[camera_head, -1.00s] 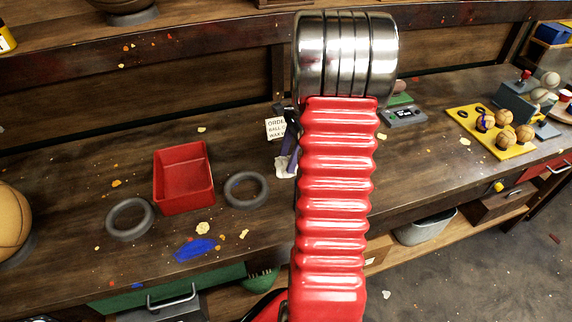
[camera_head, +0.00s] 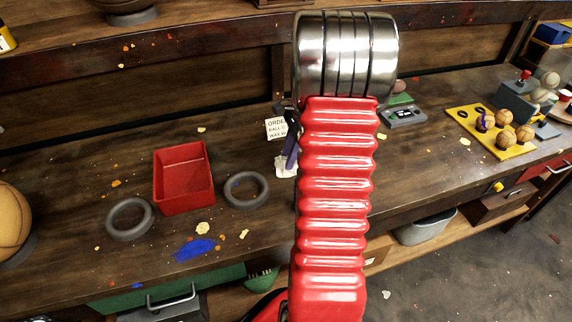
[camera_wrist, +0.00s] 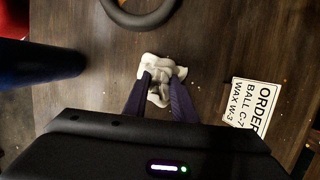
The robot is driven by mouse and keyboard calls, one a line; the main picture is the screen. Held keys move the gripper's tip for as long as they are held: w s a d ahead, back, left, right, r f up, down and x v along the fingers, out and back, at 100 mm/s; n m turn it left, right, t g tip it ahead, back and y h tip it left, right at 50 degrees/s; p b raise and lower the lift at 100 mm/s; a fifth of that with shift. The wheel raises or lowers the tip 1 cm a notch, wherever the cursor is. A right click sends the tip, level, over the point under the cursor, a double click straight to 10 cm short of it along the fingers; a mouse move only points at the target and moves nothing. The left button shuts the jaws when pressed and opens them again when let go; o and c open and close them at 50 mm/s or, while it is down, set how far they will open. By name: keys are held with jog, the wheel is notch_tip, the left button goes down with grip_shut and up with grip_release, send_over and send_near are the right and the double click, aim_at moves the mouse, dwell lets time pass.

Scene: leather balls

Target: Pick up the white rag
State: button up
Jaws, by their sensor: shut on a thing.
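The white rag (camera_wrist: 160,72) is a small crumpled cloth in the middle of the wrist view, bunched between the tips of my two dark purple fingers. My gripper (camera_wrist: 162,88) is shut on it. In the head view the rag (camera_head: 285,166) shows as a pale patch just left of my red arm, with my gripper (camera_head: 291,150) at it. My arm hides part of this area. I cannot tell whether the rag is clear of the bench top.
A white order card (camera_wrist: 251,106) is right of the rag in the wrist view. On the bench are a red bin (camera_head: 184,180), grey rings (camera_head: 246,190), a blue paint patch (camera_head: 195,249) and a yellow board (camera_head: 492,133) with several balls. Bare wood lies left of the bin.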

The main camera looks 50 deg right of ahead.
jog(key=shift+r, duration=0.1)
notch_tip(320, 180, up, 10)
jog(key=shift+f, duration=0.1)
dwell(0.5)
dwell(0.4)
jog(key=o, duration=0.5)
jog(key=c, duration=0.4)
